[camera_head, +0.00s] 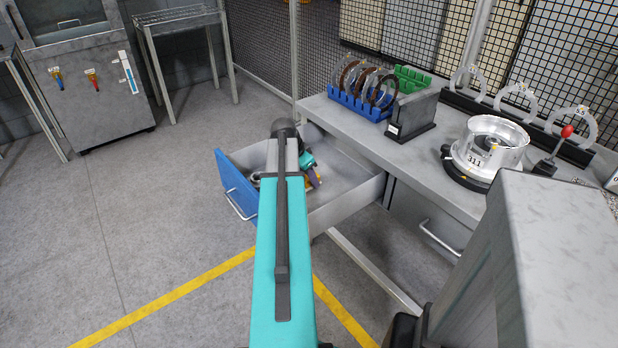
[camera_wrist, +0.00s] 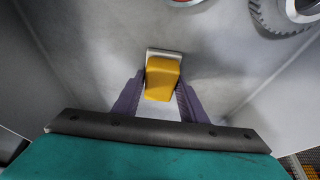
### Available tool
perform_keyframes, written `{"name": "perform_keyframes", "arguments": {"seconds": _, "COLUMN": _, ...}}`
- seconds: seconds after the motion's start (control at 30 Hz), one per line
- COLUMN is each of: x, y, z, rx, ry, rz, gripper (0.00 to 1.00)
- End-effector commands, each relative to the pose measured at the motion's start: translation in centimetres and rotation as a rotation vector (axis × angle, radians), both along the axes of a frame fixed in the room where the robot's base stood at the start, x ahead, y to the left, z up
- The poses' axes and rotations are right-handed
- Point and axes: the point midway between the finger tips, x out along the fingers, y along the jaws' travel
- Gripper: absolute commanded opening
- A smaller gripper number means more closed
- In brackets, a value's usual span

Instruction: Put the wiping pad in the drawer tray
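The wiping pad (camera_wrist: 162,80), a yellow block with a pale grey strip at its far end, sits between the purple fingers of my gripper (camera_wrist: 161,92) in the wrist view. The fingers meet its sides, and the gripper looks shut on it. The drawer tray (camera_head: 236,188) has a blue front and grey walls and is pulled open under the bench. In the head view my gripper (camera_head: 314,179) is inside the open drawer, partly hidden by my arm. The grey drawer floor (camera_wrist: 95,55) lies below the pad; I cannot tell whether they touch.
Metal ring parts (camera_wrist: 298,10) lie in the drawer at the upper right of the wrist view, with a red item at its top edge. The grey bench (camera_head: 345,120) beside the drawer carries a blue rack (camera_head: 345,106) and a metal housing (camera_head: 490,150).

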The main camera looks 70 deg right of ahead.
Motion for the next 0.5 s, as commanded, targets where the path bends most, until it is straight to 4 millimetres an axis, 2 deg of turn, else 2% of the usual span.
{"name": "perform_keyframes", "arguments": {"seconds": 0.03, "x": -0.02, "y": -0.01, "z": -0.01, "rx": 0.000, "ry": 0.000, "rz": 0.000, "gripper": 0.45}}
{"name": "perform_keyframes", "arguments": {"seconds": 0.1, "x": -0.02, "y": -0.01, "z": -0.01, "rx": 0.000, "ry": 0.000, "rz": 0.000, "gripper": 0.57}}
{"name": "perform_keyframes", "arguments": {"seconds": 0.5, "x": -0.06, "y": -0.03, "z": 0.27, "rx": 0.000, "ry": 0.000, "rz": -0.001, "gripper": 0.57}}
